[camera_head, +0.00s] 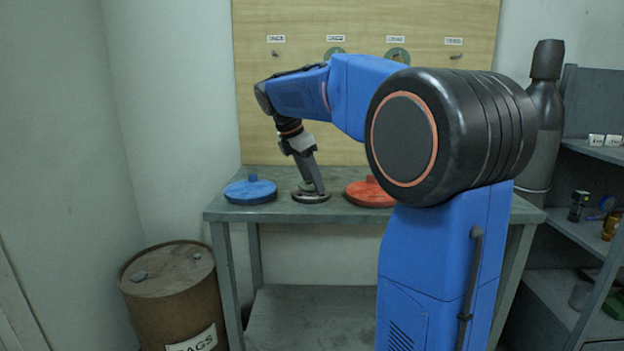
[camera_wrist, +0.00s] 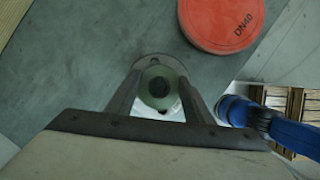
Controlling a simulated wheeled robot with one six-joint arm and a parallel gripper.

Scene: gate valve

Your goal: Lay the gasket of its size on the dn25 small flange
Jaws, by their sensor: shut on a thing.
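My gripper (camera_wrist: 160,100) points down over the bench and is shut on a pale green ring gasket (camera_wrist: 160,73), held between its fingertips. The small grey flange (camera_head: 311,197) lies on the bench between a blue and a red disc. In the wrist view the flange's metal rim (camera_wrist: 150,60) shows behind the gasket, roughly lined up with it. The gasket is right over the flange; I cannot tell whether they touch. The fingers hide part of both, and I see no size mark on either.
The blue disc (camera_head: 250,191) stands left of the flange, the red disc (camera_head: 371,194) marked DN40 to its right. Gaskets hang on two pegs of the wooden board (camera_head: 280,75) behind. A rusty drum (camera_head: 170,290) stands left of the bench (camera_head: 225,212), shelves (camera_head: 590,195) at right.

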